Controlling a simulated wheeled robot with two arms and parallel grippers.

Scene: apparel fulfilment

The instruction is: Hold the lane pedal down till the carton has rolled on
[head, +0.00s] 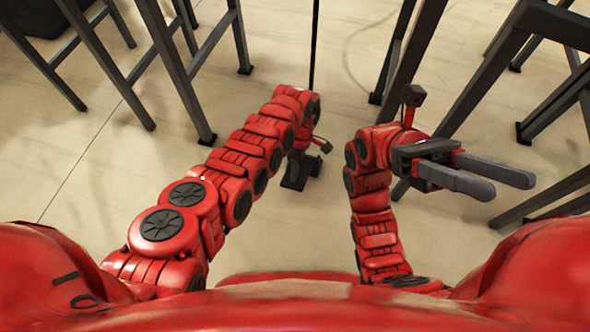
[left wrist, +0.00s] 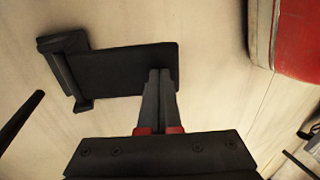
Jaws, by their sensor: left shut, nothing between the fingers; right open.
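The pedal is a flat black plate (left wrist: 115,72) with a raised bracket at its left end, low over the pale floor in the left wrist view. My left gripper (left wrist: 160,74) is shut and empty, its fingertips over the right part of the plate. I cannot tell whether they press on it. In the head view my left arm reaches down to the floor and hides most of that spot; a dark shape there could be gripper or pedal. My right gripper (head: 512,186) is open and empty, held out to the right above the floor. No carton is in view.
Dark metal legs (head: 180,75) of a stand rise at the upper left, and more legs (head: 415,50) stand at the upper right, close to my right arm. A thin dark pole (head: 315,45) stands between them. The floor (head: 85,170) at the left is clear.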

